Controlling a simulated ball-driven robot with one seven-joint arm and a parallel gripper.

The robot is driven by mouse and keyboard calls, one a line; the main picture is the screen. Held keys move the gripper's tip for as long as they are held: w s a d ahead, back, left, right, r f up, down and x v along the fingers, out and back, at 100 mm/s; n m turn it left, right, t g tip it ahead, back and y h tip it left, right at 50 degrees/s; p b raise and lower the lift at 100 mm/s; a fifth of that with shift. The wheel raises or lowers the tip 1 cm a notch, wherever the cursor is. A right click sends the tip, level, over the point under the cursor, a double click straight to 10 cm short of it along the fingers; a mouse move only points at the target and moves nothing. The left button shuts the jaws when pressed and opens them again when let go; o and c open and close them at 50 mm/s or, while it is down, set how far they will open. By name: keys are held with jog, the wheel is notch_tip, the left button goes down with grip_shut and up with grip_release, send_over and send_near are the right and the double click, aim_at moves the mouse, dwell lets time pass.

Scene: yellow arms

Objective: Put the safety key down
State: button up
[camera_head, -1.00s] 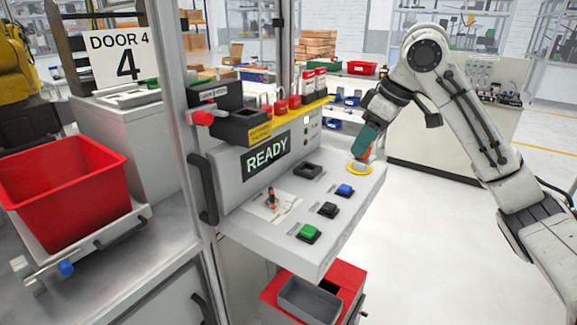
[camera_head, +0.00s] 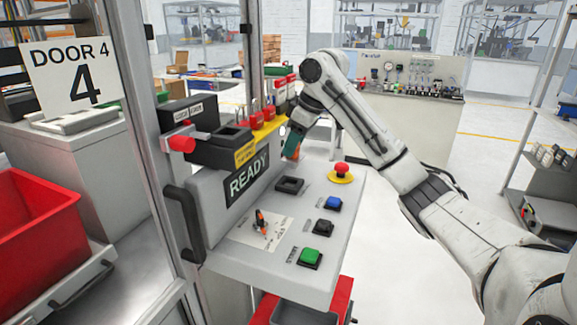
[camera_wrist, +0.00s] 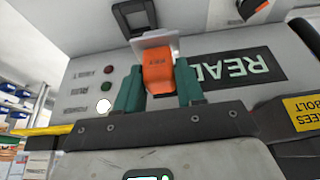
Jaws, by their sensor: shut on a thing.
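The safety key is an orange block lettered KEY with a pale metal plate at its far end. In the wrist view the key (camera_wrist: 158,74) sits between the green fingers of my gripper (camera_wrist: 158,88), which is shut on it. In the head view my gripper (camera_head: 295,141) holds it above the back of the grey console (camera_head: 325,262), near the READY display (camera_head: 248,180). Only a little orange shows below the fingers there. A black socket (camera_head: 290,185) lies on the console top, below and in front of the gripper.
A red mushroom button (camera_head: 342,169) stands right of the socket. Blue (camera_head: 333,203), black (camera_head: 323,228) and green (camera_head: 310,257) buttons line the console's right side. A pale square (camera_head: 245,232) bears a small orange and black item.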

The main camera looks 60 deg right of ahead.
aim_at(290, 165)
jog(key=w+d+f, duration=0.1)
jog(key=f, duration=0.1)
jog(key=w+d+f+p, duration=0.1)
jog(key=f, duration=0.2)
jog(key=d+f, duration=0.1)
jog(key=f, duration=0.2)
jog(key=shift+w+d, duration=0.15)
jog(key=shift+w, duration=0.25)
jog(key=shift+f, duration=0.35)
jog(key=shift+f, duration=0.2)
jog(key=o, duration=1.2)
jog(key=shift+r, duration=0.25)
jog(key=b+v, duration=0.1)
jog(key=v, duration=1.1)
